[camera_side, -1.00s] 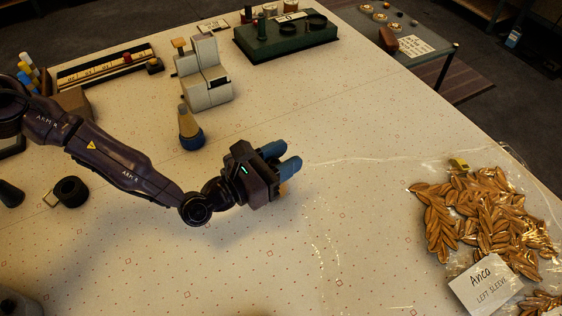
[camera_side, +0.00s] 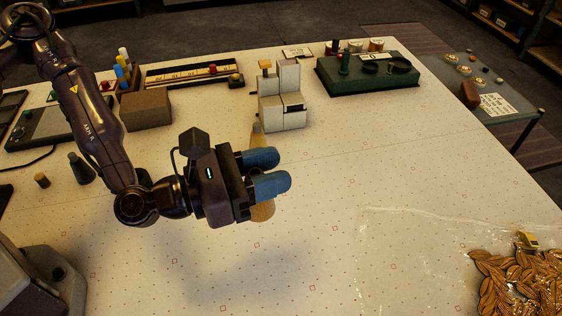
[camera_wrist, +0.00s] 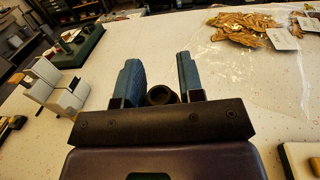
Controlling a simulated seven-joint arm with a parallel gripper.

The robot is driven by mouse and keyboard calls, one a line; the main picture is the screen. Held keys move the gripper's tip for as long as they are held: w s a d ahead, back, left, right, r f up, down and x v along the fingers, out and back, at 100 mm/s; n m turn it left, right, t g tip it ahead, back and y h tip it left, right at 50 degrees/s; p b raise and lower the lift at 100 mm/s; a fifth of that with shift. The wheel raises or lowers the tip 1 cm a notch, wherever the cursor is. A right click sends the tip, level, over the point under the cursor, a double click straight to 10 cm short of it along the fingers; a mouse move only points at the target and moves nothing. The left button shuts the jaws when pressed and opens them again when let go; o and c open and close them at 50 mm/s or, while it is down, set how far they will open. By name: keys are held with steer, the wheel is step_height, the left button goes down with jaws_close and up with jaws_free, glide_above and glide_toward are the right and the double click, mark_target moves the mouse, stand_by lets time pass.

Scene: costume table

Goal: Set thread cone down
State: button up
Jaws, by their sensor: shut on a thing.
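My gripper (camera_side: 262,172) has two blue fingers and is shut on a thread cone (camera_side: 263,211). I cannot tell whether the cone touches the table.
A pale block-shaped machine (camera_side: 283,100) stands behind my gripper. Gold leaf appliqué (camera_side: 515,280) lies under clear film at the lower right. The table's middle front is clear.

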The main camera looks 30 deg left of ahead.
steer(key=shift+s+a+r, duration=0.1)
steer(key=shift+s+a, duration=0.05)
steer(key=shift+a, duration=0.2)
steer(key=w+a+f+n+t+y, duration=0.15)
steer(key=w+a+n+y, duration=0.3)
steer(key=a, duration=0.65)
steer(key=w+a+f+n+t+y, duration=0.1)
steer(key=w+a+f+n+y, duration=0.15)
steer(key=w+a+y, duration=0.55)
steer(key=w+a+f+n+t+y, duration=0.15)
steer(key=a+n+y, duration=0.25)
steer(key=a, duration=0.9)
steer(key=shift+g, duration=0.5)
step_height(320, 180, down, 7)
steer(key=shift+a+f, duration=0.1)
steer(key=shift+f, duration=0.15)
steer(key=o, duration=1)
steer(key=shift+c, duration=0.2)
